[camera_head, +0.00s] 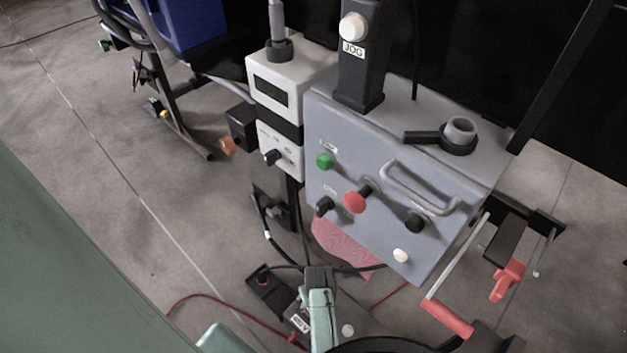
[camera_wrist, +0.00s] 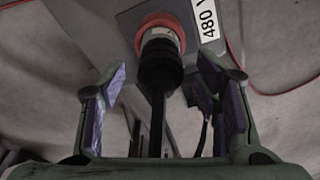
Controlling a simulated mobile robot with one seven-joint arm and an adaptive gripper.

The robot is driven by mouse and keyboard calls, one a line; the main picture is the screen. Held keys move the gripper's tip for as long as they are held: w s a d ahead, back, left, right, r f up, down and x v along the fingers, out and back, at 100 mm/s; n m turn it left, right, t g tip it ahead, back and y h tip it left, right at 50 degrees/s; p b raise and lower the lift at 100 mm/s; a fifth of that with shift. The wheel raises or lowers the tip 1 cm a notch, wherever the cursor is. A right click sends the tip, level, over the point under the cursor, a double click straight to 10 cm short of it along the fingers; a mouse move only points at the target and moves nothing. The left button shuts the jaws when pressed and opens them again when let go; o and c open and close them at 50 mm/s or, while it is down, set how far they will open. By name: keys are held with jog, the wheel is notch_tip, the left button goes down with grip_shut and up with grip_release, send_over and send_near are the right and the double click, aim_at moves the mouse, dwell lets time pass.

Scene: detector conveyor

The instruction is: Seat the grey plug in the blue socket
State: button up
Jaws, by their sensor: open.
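I cannot make out a grey plug or a blue socket for certain in either view. In the wrist view, a dark, ribbed cylindrical connector (camera_wrist: 160,66) sits against a red ring (camera_wrist: 161,24) on a grey plate (camera_wrist: 128,20) labelled "480 V". A dark strip runs down from it. My gripper (camera_wrist: 162,92) is open, its purple-padded fingers on either side of the picture's middle, with gaps between them and the connector. In the head view my green gripper (camera_head: 320,300) is low in the middle, partly cut off, beside a dark low box (camera_head: 268,287).
A grey control box (camera_head: 350,240) with knobs and a handle stands beyond my gripper. A white metering unit (camera_head: 278,85) stands to its left, with a small black box (camera_head: 241,127) and orange knob. A red cable (camera_head: 205,297) lies on the floor. Open floor (camera_head: 75,150) lies left.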

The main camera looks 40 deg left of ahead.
jog(key=shift+a+f, duration=0.15)
jog(key=shift+f, duration=1.3)
jog(key=shift+c, duration=0.3)
jog(key=c, duration=1.2)
